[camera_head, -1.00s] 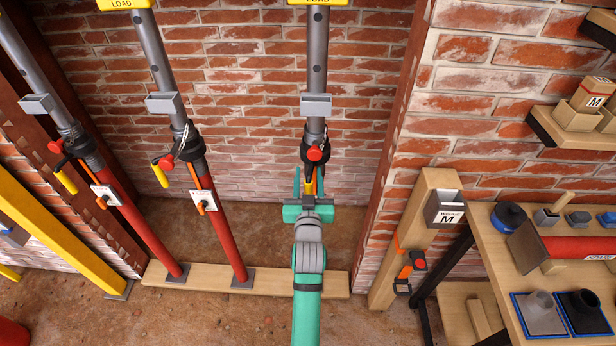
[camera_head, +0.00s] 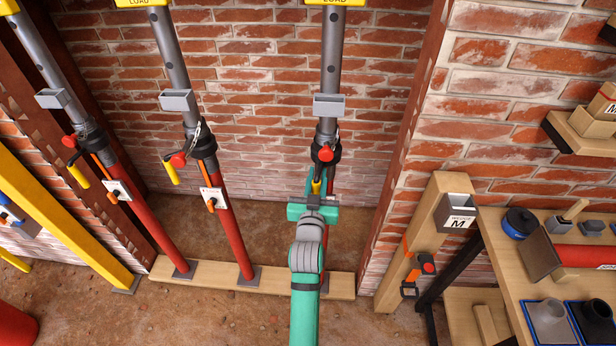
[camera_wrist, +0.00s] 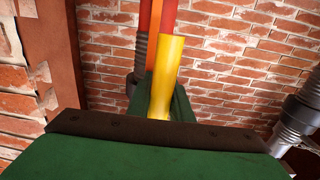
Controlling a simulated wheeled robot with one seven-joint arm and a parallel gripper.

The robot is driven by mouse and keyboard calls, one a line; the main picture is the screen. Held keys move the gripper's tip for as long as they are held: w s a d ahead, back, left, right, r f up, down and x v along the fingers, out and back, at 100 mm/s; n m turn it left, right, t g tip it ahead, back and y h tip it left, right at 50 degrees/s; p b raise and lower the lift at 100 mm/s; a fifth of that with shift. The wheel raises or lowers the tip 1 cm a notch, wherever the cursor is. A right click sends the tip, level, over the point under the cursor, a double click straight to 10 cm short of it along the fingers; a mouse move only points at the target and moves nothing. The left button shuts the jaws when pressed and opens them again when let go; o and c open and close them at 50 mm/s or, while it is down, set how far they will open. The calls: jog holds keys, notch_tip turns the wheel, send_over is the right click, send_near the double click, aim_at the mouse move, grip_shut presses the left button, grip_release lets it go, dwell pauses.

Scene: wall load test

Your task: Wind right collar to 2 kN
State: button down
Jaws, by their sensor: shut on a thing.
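The right prop has a grey upper tube (camera_head: 331,60) and a black threaded collar (camera_head: 327,146) with a red knob (camera_head: 325,154). Its yellow crank handle (camera_head: 317,186) hangs below the collar, and it also shows in the wrist view (camera_wrist: 171,72). My gripper (camera_head: 314,205) is shut on this handle, just in front of and below the collar. In the wrist view the green fingers partly hide the handle's lower end. A red tube (camera_wrist: 168,14) and an orange strip (camera_wrist: 153,40) show behind the handle. A yellow LOAD plate at the top is cut off, so no reading shows.
Two more props, middle (camera_head: 229,235) and left (camera_head: 143,212), lean to the left on a timber sole board (camera_head: 215,276). A brick wall (camera_head: 260,110) stands behind. On the right are a wooden post (camera_head: 420,235) and a workbench (camera_head: 510,262) with parts.

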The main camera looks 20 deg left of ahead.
jog(key=shift+a+f, duration=0.1)
jog(key=shift+a, duration=0.1)
jog(key=c, duration=1.6)
grip_release()
jog(key=shift+d, duration=0.1)
jog(key=shift+s, duration=0.1)
jog(key=s, duration=0.3)
jog(key=s+d, duration=0.1)
jog(key=s, duration=0.6)
jog(key=shift+s+d, duration=0.3)
jog(key=shift+d, duration=0.1)
jog(key=s+d+f, duration=0.5)
jog(key=s+f, duration=0.2)
jog(key=s, duration=0.1)
jog(key=s+d+h, duration=0.1)
jog(key=s+d, duration=0.2)
jog(key=s, duration=0.7)
jog(key=s+d+f+m+g+h, duration=0.1)
jog(key=s+d, duration=0.1)
jog(key=s, duration=0.7)
jog(key=s+d+f+m+g+h, duration=0.1)
jog(key=s+d, duration=0.2)
jog(key=s, duration=0.7)
jog(key=shift+s+d+f, duration=0.25)
jog(key=shift+s+d, duration=0.05)
jog(key=shift+d, duration=0.05)
